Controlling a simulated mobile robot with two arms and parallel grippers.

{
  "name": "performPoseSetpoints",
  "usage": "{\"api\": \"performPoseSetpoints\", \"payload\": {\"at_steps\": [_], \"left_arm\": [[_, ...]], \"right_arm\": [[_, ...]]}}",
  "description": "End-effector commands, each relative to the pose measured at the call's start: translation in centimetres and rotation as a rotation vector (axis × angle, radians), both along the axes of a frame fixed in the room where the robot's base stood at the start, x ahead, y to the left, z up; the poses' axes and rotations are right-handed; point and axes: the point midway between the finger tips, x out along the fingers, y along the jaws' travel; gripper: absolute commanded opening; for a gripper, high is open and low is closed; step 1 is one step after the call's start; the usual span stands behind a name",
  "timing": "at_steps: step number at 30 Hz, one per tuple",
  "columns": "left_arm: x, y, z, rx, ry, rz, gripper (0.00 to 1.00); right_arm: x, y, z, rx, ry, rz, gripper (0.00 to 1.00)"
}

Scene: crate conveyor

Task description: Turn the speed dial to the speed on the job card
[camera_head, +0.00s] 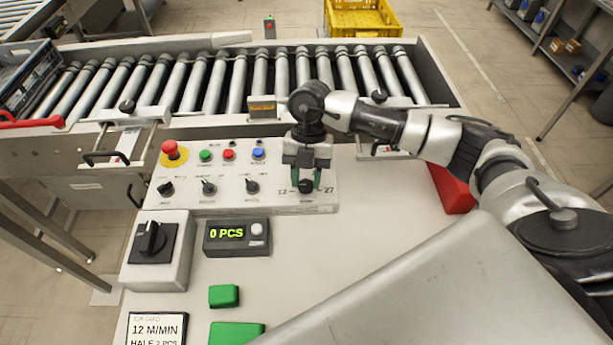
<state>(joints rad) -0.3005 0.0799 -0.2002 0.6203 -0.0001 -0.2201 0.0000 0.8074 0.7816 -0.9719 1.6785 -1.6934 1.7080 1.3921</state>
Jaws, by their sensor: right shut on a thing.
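The speed dial (306,187) is a small black knob at the right end of the control panel, with the numbers 12 and 27 printed at its left and right. My right gripper (306,179) points down over the panel, its fingers shut on the dial from both sides. The fingers cover much of the knob, so I cannot tell where its pointer stands. The job card (157,328) lies at the bottom left and reads "12 M/MIN" with a partly cut-off line below. My left gripper is not in view.
The panel also has a red emergency button (171,153), small coloured buttons and several black knobs. A counter display (237,236) reads "0 PCS". A rotary switch box (158,247) stands left. The roller conveyor (230,80) runs behind, and a yellow crate (362,28) stands beyond it.

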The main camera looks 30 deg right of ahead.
Motion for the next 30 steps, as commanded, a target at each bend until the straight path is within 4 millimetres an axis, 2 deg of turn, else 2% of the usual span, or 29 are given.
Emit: {"api": "performPoseSetpoints", "payload": {"at_steps": [10,11,15,25,30], "left_arm": [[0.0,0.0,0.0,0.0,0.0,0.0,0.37],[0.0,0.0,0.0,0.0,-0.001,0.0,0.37],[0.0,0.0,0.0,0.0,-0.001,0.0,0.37],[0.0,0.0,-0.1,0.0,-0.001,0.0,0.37],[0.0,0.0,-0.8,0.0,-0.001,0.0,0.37]], "right_arm": [[0.1,0.0,0.2,0.001,-0.006,0.003,0.12],[0.1,0.0,0.2,0.001,-0.006,0.003,0.38],[0.1,0.0,0.1,0.001,-0.004,0.003,0.6],[0.2,-0.1,0.3,0.0,-0.003,0.002,0.61],[0.9,-0.6,2.3,0.001,-0.008,0.002,0.61]]}}
